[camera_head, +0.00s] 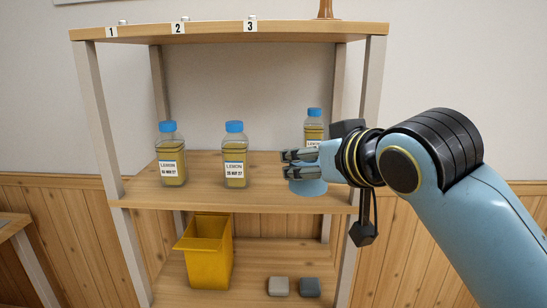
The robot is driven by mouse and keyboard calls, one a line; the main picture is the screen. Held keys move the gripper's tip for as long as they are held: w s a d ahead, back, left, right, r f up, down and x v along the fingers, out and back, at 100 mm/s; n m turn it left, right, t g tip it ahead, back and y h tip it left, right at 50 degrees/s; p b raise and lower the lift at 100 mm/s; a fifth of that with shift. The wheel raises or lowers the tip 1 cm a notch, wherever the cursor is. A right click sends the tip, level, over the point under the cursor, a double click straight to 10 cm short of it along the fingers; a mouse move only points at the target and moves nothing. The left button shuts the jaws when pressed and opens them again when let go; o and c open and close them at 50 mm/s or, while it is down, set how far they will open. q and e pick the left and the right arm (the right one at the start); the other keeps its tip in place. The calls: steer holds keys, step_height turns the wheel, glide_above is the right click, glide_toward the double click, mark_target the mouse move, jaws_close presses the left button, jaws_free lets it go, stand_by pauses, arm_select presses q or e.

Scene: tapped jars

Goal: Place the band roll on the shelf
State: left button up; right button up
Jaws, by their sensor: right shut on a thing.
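My right gripper (300,165) reaches in from the right over the middle shelf board (205,197), at its right part. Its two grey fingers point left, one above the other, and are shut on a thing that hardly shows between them. I take it for the band roll, but its shape is mostly hidden. A flat light-blue round patch (308,188) lies just below the fingers on the board. I cannot tell whether the gripper touches it. My left gripper is not in view.
Two blue-capped lemon jars (172,165) (235,165) stand left of the gripper. A third jar (314,128) stands behind it, partly hidden. The right post (363,95) is close to my wrist. A yellow bin (207,255), a light block (278,287) and a dark block (309,287) are below.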

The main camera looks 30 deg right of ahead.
steer(key=w+d+f+p, duration=0.1)
steer(key=w+d, duration=0.2)
steer(key=w, duration=0.2)
steer(key=w+d+f+p, duration=0.1)
steer(key=w+d, duration=0.2)
steer(key=w, duration=0.2)
steer(key=w+d+f+p, duration=0.1)
steer(key=w+d, duration=0.2)
steer(key=w, duration=0.1)
steer(key=shift+w+d, duration=0.1)
steer(key=shift+w, duration=0.3)
step_height(320, 180, down, 4)
steer(key=shift+r+p, duration=0.2)
steer(key=shift+p, duration=0.35)
steer(key=shift+w+d+f, duration=0.1)
steer(key=shift+w+f, duration=0.05)
steer(key=shift+f, duration=0.05)
steer(key=shift+f, duration=0.2)
steer(key=o, duration=1)
steer(key=shift+c, duration=0.2)
